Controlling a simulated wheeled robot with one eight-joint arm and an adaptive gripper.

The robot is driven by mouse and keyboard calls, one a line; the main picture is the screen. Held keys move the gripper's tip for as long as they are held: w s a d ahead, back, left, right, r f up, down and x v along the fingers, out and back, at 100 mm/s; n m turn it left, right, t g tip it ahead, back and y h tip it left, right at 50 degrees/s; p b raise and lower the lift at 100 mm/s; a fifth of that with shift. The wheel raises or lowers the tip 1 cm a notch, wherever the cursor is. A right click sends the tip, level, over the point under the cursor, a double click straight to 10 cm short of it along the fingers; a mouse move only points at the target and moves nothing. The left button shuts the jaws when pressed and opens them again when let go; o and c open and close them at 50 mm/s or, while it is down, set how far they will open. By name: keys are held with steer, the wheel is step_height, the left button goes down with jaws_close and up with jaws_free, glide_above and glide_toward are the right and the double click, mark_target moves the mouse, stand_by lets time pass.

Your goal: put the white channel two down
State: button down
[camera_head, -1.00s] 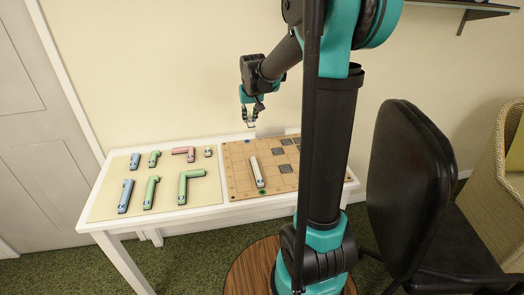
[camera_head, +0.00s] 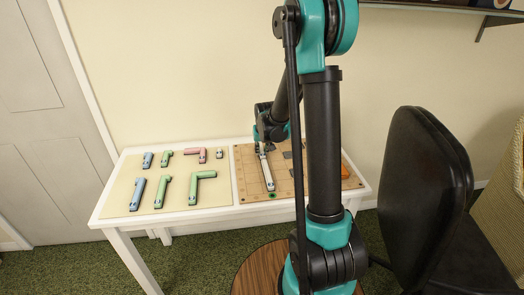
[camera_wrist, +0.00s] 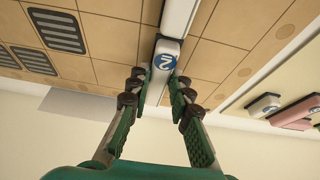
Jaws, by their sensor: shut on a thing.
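My gripper (camera_wrist: 160,92) is shut on the white channel two (camera_wrist: 165,58), which bears a blue round mark with a 2. In the head view my gripper (camera_head: 263,147) is low over the back left part of the tan board (camera_head: 247,185). A long white piece (camera_head: 267,174) lies on the board in front of it and also shows in the wrist view (camera_wrist: 180,14). The held piece lines up end to end with it. I cannot tell whether they touch, or whether the held piece rests on the board.
Left of the board, a beige mat (camera_head: 120,200) holds several blue, green and pink pieces and a small white piece (camera_head: 220,153). Dark slotted tiles (camera_wrist: 57,30) sit on the board. An orange thing (camera_head: 345,171) is at its right. A black chair (camera_head: 420,180) stands right.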

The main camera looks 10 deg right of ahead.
steer(key=shift+f, duration=0.15)
steer(key=c, duration=1.4)
jaws_free()
steer(key=v, duration=1.2)
steer(key=s+d+f, duration=0.2)
steer(key=s+f, duration=0.1)
steer(key=s, duration=1)
steer(key=s+d+f, duration=0.2)
steer(key=s+f, duration=0.2)
steer(key=s, duration=0.9)
steer(key=shift+f, duration=0.2)
